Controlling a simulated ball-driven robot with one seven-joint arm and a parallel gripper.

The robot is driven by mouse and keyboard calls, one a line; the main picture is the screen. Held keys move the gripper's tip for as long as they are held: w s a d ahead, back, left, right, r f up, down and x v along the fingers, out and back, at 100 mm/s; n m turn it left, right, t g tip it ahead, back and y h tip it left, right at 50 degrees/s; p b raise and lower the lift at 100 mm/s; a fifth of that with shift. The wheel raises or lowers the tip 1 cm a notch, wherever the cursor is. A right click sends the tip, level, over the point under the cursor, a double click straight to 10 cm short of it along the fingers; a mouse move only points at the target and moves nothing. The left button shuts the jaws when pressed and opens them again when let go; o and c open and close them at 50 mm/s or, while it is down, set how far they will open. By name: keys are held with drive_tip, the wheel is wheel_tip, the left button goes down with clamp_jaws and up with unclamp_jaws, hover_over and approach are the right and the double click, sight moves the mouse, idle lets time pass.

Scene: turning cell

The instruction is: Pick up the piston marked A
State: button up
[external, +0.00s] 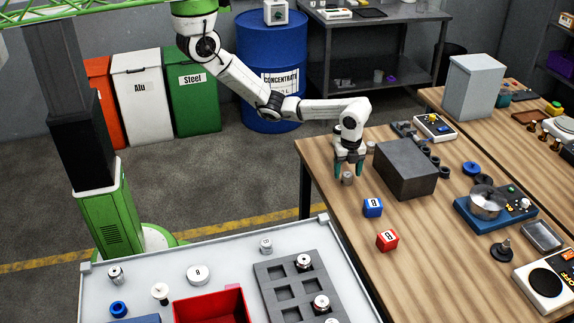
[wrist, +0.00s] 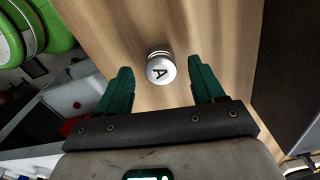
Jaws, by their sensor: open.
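The piston marked A (wrist: 159,68) is a small silver cylinder with a black A on its pale top. It stands on the wooden table, and in the external view it shows as a small grey cylinder (external: 347,178) near the table's left edge. My gripper (wrist: 163,82) is open and empty, with green fingers on either side of the piston in the wrist view. In the external view my gripper (external: 349,170) is low over the table at the piston. I cannot tell whether the fingers touch it.
A dark grey block (external: 405,168) stands just right of my gripper. A blue cube (external: 373,207) and a red cube (external: 387,240) sit nearer the front. A grey tray table (external: 130,262) holds a red bin (external: 212,306) and a socketed block (external: 283,270) with pistons. Bare wood lies left of the cubes.

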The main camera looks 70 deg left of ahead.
drive_tip(key=shift+f, duration=1.35)
drive_tip(key=shift+c, duration=0.3)
drive_tip(key=c, duration=1.1)
drive_tip(key=shift+r, duration=0.1)
